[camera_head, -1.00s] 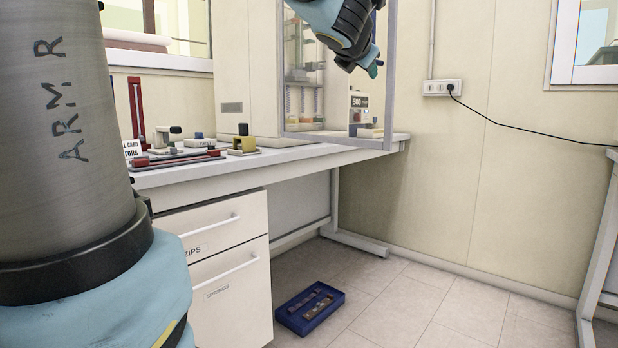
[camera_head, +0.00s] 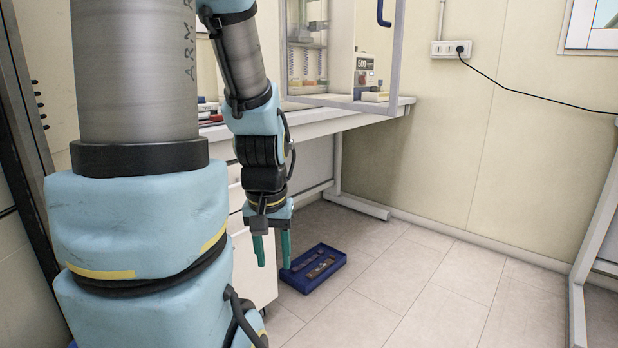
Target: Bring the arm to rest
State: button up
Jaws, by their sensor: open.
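My gripper (camera_head: 272,250) hangs pointing down from my folded arm, in the middle left of the head view. Its two green fingers are apart with nothing between them. In the picture it sits in front of the white drawer cabinet (camera_head: 262,280) and just left of a blue tray. My arm's thick grey and light blue links fill the left side and hide most of the cabinet and bench top.
The blue tray (camera_head: 313,289) lies on the tiled floor with dark flat items in it. A white workbench (camera_head: 340,122) with a glass-fronted cabinet stands behind. A table frame (camera_head: 590,240) is at the right edge. The floor between is clear.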

notch_tip(320, 180, up, 21)
jog(key=p, duration=1.9)
jog(key=shift+r+p, duration=0.15)
jog(key=shift+p, duration=0.2)
